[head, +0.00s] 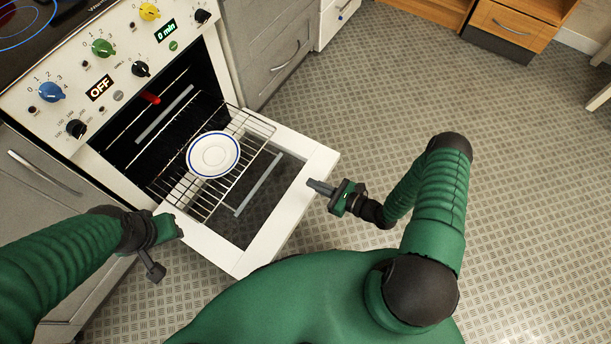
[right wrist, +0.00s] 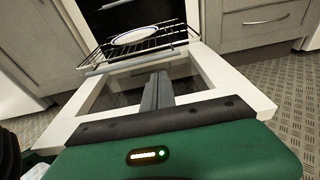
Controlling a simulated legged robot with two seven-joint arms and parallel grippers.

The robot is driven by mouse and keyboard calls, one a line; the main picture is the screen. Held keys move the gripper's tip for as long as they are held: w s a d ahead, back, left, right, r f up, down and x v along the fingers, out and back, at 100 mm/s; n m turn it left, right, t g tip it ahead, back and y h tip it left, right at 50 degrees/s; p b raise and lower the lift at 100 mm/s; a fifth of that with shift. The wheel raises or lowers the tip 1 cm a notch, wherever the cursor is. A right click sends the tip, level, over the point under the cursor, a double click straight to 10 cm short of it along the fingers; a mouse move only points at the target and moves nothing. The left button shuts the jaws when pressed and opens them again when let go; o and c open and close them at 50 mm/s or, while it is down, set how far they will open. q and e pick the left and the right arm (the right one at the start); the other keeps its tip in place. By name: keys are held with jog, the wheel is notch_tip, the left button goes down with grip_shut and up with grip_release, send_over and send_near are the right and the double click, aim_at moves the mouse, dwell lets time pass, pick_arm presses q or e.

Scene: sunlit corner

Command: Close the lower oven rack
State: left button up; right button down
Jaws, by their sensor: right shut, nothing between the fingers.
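The oven (head: 140,70) stands at the upper left with its white door (head: 318,165) folded down open. A wire rack (head: 255,125) sticks out of the oven above the open door. A white plate (head: 213,155) with a blue ring lies on the rack; it also shows in the right wrist view (right wrist: 135,35). My right gripper (head: 312,184) is shut and empty at the door's outer right corner; in the right wrist view its fingers (right wrist: 157,90) point over the door toward the rack.
Grey cabinets (head: 265,40) flank the oven. A red object (head: 150,98) shows inside the oven. A wooden drawer unit (head: 510,25) stands at the top right. The patterned floor (head: 530,190) to the right is clear.

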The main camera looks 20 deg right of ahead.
jog(key=b+x, duration=0.5)
jog(key=x, duration=0.7)
jog(key=shift+w+a+f, duration=0.25)
jog(key=shift+w+a+r, duration=0.1)
jog(key=shift+w+a, duration=0.1)
jog(key=shift+w, duration=0.05)
